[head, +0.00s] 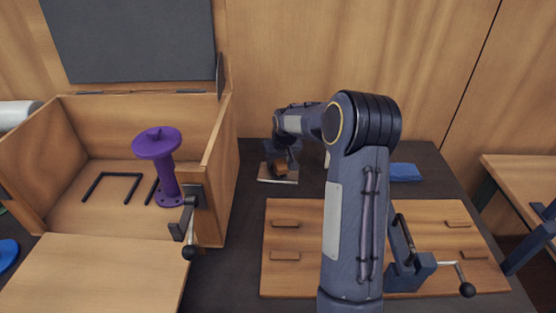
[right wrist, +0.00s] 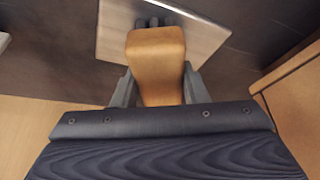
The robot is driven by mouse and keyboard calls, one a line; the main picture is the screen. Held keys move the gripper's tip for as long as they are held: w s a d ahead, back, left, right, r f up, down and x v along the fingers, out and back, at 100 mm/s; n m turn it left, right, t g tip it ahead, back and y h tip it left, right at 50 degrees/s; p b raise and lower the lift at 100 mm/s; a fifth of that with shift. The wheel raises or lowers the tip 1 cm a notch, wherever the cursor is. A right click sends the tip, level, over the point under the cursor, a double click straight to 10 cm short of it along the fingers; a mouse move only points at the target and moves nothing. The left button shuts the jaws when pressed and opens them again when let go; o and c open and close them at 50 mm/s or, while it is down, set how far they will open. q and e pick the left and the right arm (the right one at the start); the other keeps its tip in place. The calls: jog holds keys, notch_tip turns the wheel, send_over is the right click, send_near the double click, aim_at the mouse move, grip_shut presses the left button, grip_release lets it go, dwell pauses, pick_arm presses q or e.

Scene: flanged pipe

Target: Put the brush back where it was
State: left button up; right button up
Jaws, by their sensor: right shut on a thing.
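My right gripper (head: 284,160) reaches out over the far part of the dark table. It is shut on the brush, whose wooden handle (right wrist: 157,62) lies between the two fingers in the right wrist view. The brush also shows as a small brown piece in the head view (head: 281,168). Dark shapes at the brush's far end are partly hidden. My left gripper is not in view.
An open wooden box (head: 220,165) at left holds a purple flanged pipe (head: 166,180) beside a crank clamp (head: 190,220). A wooden board (head: 290,240) with small grips lies in front, partly hidden by my right arm. A blue object (head: 405,172) lies behind the board.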

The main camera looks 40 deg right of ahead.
jog(key=shift+f, duration=0.1)
jog(key=o, duration=1)
jog(key=v, duration=1.2)
jog(key=s+a+r+n+t+y, duration=0.1)
jog(key=s+a+r+y, duration=0.2)
jog(key=s+a, duration=1.25)
jog(key=s+a+f, duration=0.1)
jog(key=s+a, duration=0.2)
jog(key=s+a+f+y, duration=0.1)
jog(key=s+a+f, duration=0.1)
jog(key=s+a, duration=0.1)
jog(key=s+a+f+n+y, duration=0.1)
jog(key=s+a+f, duration=0.1)
jog(key=s, duration=0.3)
jog(key=shift+s+a, duration=0.25)
jog(key=shift+a, duration=0.2)
